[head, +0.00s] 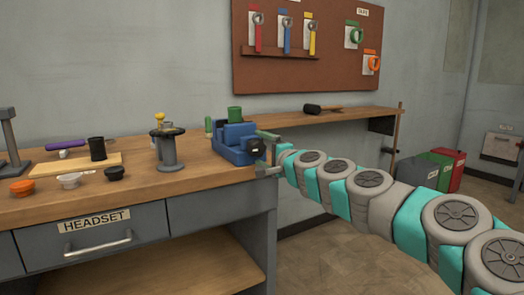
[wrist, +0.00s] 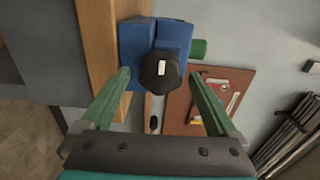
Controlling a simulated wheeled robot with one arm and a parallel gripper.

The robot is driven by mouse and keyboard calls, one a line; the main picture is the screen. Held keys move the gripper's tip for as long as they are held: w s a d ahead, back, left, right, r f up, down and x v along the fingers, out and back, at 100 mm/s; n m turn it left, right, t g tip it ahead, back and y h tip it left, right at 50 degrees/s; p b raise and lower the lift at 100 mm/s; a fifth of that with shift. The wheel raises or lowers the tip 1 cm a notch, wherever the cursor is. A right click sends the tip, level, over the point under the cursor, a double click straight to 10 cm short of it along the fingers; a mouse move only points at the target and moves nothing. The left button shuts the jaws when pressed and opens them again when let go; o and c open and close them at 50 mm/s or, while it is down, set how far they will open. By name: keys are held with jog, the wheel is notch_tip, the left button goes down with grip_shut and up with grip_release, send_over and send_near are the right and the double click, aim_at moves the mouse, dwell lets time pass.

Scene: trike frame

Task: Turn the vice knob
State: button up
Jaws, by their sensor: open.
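A blue vice (head: 236,145) stands on the right end of the wooden workbench; it also shows in the wrist view (wrist: 136,42). Its black knob (head: 254,145) faces right towards my arm. In the wrist view the dark, many-sided knob (wrist: 162,72) with a small white mark lies ahead, between the lines of my two green fingers. My gripper (head: 268,152) is at the bench's right end, close to the knob. In the wrist view my gripper (wrist: 160,90) is open, with a finger on each side of the knob and visible gaps. I cannot tell how deep the knob sits between them.
The workbench (head: 215,172) holds a grey stand (head: 168,152), a black cup (head: 97,149) and several small bowls to the left. A green cylinder (head: 235,114) shows behind the vice. A shelf (head: 340,115) with a mallet runs along the wall. Bins (head: 440,168) stand at the right.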

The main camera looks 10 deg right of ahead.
jog(key=shift+s, duration=0.1)
jog(key=b+v, duration=0.1)
jog(key=v, duration=0.6)
jog(key=shift+s, duration=0.3)
jog(key=shift+d, duration=0.1)
jog(key=w+a+n+b, duration=0.1)
jog(key=w+n, duration=0.1)
jog(key=n, duration=0.4)
jog(key=w+n+b, duration=0.2)
jog(key=n, duration=0.4)
jog(key=w+a+n+b, duration=0.1)
jog(key=w+n+b, duration=0.1)
jog(key=n, duration=0.4)
jog(key=shift+w+a, duration=0.3)
jog(key=shift+a, duration=0.1)
